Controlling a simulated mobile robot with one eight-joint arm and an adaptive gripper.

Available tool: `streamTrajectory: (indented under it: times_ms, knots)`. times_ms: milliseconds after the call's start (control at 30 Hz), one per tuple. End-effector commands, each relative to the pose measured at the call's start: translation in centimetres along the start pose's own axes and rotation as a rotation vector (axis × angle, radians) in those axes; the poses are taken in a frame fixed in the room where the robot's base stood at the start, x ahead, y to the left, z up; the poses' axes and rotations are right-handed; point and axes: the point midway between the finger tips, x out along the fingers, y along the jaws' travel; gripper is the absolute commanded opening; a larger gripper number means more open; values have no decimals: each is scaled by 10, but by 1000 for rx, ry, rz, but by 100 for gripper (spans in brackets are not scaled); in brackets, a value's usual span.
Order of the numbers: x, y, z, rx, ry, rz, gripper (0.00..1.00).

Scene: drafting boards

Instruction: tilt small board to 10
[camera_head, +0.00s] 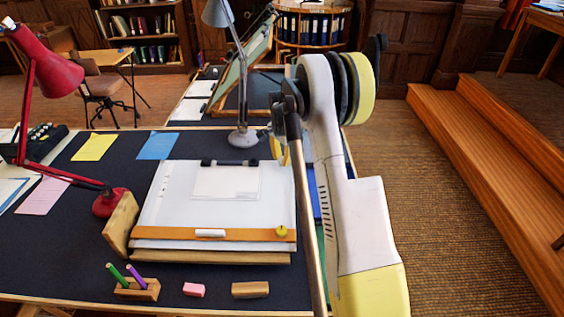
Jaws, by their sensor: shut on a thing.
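The small board (160,210) is a white drafting board on the dark desk. An orange-brown ruling bar (165,234) with a yellow knob (281,231) crosses its near part, and a clipped sheet (226,183) lies on it. The board slopes gently, but no tilt scale or number is readable. A wooden side piece (122,226) stands at its left. My gripper (280,153) is at the board's far right corner, shut on what appears to be its far edge. The arm hides the board's right side and the exact contact.
A red lamp (110,202) stands left of the board, and a grey lamp (243,137) stands close behind it. A pen block (136,289), pink eraser (194,289) and wooden block (250,289) lie in front. A larger tilted board (245,68) is farther back.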

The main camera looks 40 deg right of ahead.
Motion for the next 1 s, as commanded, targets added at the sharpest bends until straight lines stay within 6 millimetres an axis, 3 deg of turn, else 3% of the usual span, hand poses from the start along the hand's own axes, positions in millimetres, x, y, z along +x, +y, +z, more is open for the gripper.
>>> streamTrajectory:
  times_ms: [100,367,400,467,500,833,1000]
  knots:
    - [-9,2,2,0,16,-16,0]
    - [-8,2,2,0,18,-17,0]
    - [-8,2,2,0,18,-17,28]
    - [-8,2,2,0,18,-18,46]
    - [-8,2,2,0,18,-18,50]
    - [-11,2,2,-1,18,-18,50]
    - [-36,2,2,-1,18,-18,50]
